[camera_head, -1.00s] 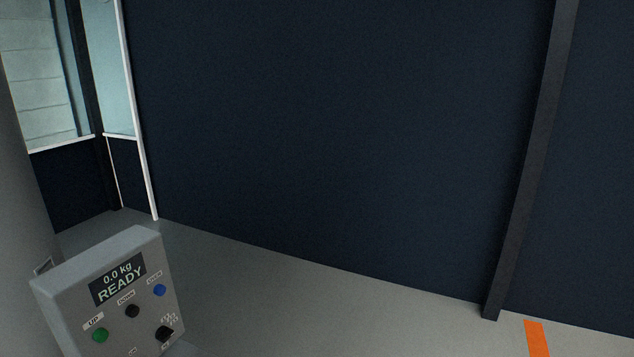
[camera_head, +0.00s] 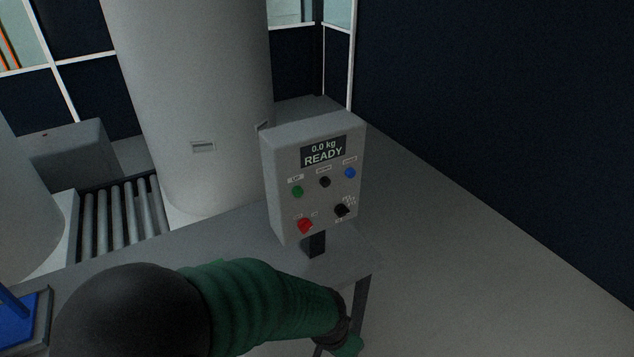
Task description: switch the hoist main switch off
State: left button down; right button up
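The hoist control box (camera_head: 285,190) is grey and stands on a short dark post at the table's far right corner. Its display (camera_head: 323,151) reads 0.0 kg READY. A red knob (camera_head: 305,226), apparently the main switch, is at the panel's lower left; the small labels beside it are too small to read. A black knob (camera_head: 342,210) is at the lower right. My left arm crosses the bottom in a green sleeve. My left gripper (camera_head: 346,347) is below the box, apart from it and cut by the bottom edge; its fingers are unclear. My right gripper is not in view.
Green (camera_head: 298,191), black (camera_head: 324,182) and blue (camera_head: 350,173) buttons are on the panel's upper part. A large pale cylinder (camera_head: 195,100) stands behind the grey table (camera_head: 225,240). A roller conveyor (camera_head: 122,215) is at left. Floor at right is clear.

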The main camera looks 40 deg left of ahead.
aim_at(304, 225)
jog(key=u, duration=1.25)
